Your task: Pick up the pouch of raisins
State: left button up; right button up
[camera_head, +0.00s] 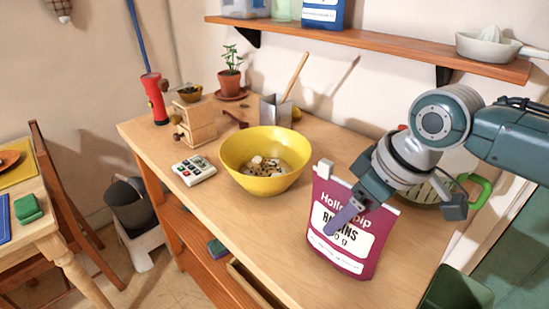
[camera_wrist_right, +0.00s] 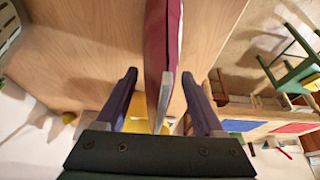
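The pouch of raisins (camera_head: 352,245) is a maroon bag with a white label, standing upright near the front edge of the wooden worktop. In the right wrist view the pouch (camera_wrist_right: 161,45) runs edge-on between the two open fingers of my right gripper (camera_wrist_right: 160,76). Gaps show on both sides near the fingertips. My left gripper is not in view.
A yellow bowl (camera_head: 266,160) stands close left of the pouch. A grater-like item with a green handle (camera_head: 479,191) lies behind my right gripper. A white timer-like device (camera_head: 194,170) and a wooden grinder (camera_head: 195,122) stand farther left. A shelf (camera_head: 370,45) hangs above.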

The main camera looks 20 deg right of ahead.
grip_shut()
dwell(0.3)
dwell(0.8)
